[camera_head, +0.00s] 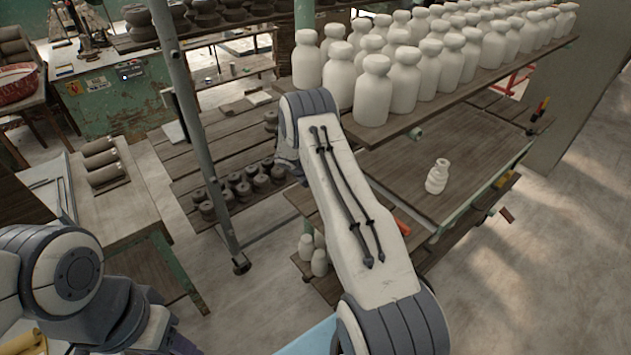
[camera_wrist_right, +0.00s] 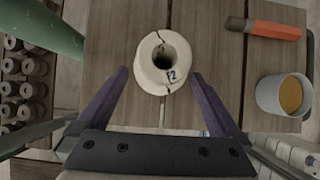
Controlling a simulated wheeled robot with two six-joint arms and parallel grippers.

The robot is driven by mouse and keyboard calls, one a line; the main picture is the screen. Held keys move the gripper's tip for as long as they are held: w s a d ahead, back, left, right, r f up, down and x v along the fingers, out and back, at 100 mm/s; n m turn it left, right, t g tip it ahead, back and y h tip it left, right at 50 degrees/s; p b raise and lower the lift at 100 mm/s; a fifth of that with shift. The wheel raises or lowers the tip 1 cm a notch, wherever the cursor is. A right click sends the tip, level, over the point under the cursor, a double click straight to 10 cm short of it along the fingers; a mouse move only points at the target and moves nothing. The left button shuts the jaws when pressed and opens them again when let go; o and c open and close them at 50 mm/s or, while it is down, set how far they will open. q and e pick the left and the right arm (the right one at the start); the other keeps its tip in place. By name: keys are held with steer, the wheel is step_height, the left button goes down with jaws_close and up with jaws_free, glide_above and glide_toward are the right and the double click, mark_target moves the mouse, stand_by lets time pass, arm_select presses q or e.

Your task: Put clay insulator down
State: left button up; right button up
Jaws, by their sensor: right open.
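In the right wrist view a white clay insulator (camera_wrist_right: 152,76) stands on a wooden plank surface (camera_wrist_right: 215,60), seen from above with its round hole showing. In the head view my right arm hides this insulator and most of the gripper. My left arm comes in at the lower left of the head view; its gripper is out of the picture.
An orange-handled tool (camera_wrist_right: 272,30) and a cup (camera_wrist_right: 284,95) with yellow-brown contents lie right of the insulator. Rows of white bottle-shaped pieces (camera_head: 404,80) fill the upper shelf; a green post (camera_wrist_right: 45,30) stands left.

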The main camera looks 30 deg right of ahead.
steer(key=s+a+r+m+y+b, duration=0.2)
steer(key=s+a+r+m, duration=0.1)
steer(key=a+r, duration=1.3)
steer(key=s+a+r+m+t+y, duration=0.1)
steer(key=s+a+r, duration=0.1)
steer(key=s+a, duration=0.35)
steer(key=s+a+r+m+y, duration=0.1)
steer(key=s+a+r+m, duration=0.15)
steer(key=a, duration=0.55)
steer(key=s+a+r+m+y, duration=0.1)
steer(key=s+a, duration=0.2)
steer(key=s, duration=0.5)
steer(key=s+a+r+m+g+y, duration=0.1)
steer(key=s+a, duration=0.3)
steer(key=s, duration=0.4)
steer(key=s+a+r+m+y, duration=0.1)
steer(key=s+a+m, duration=0.2)
steer(key=s, duration=0.6)
steer(key=shift+a+y, duration=0.2)
steer(key=shift+y, duration=0.1)
